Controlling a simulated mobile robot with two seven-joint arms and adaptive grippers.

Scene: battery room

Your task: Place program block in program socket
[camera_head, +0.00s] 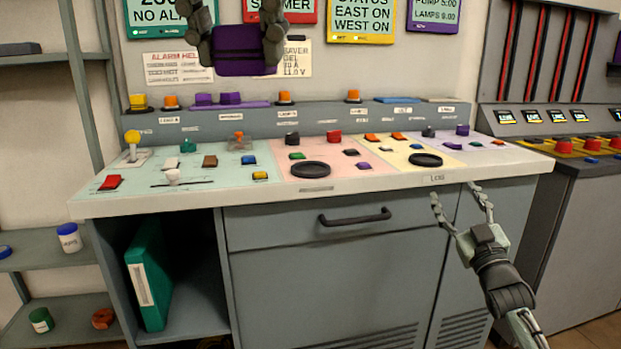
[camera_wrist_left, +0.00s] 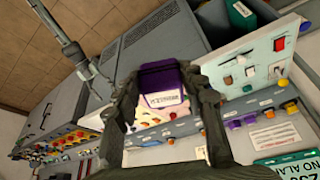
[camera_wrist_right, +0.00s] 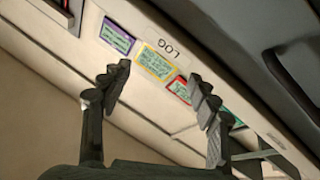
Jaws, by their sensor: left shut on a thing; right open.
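A purple block, likely the program block (camera_head: 245,62), is held in front of the wall signs, above the back of the console. My left gripper (camera_head: 238,45) is shut on it, with one finger at each side. In the left wrist view the block (camera_wrist_left: 163,88) shows a white label, too small to read. The program socket cannot be told for sure; no readable label names it. My right gripper (camera_head: 462,195) is open and empty at the console's front edge, near the LOG label (camera_wrist_right: 164,47).
The console top (camera_head: 250,172) carries a yellow-knobbed lever (camera_head: 132,138), several buttons and two black round pads. Its back ledge (camera_head: 330,112) has orange and purple buttons. A drawer handle (camera_head: 355,217) is below the front edge. A second console (camera_head: 570,125) stands at right.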

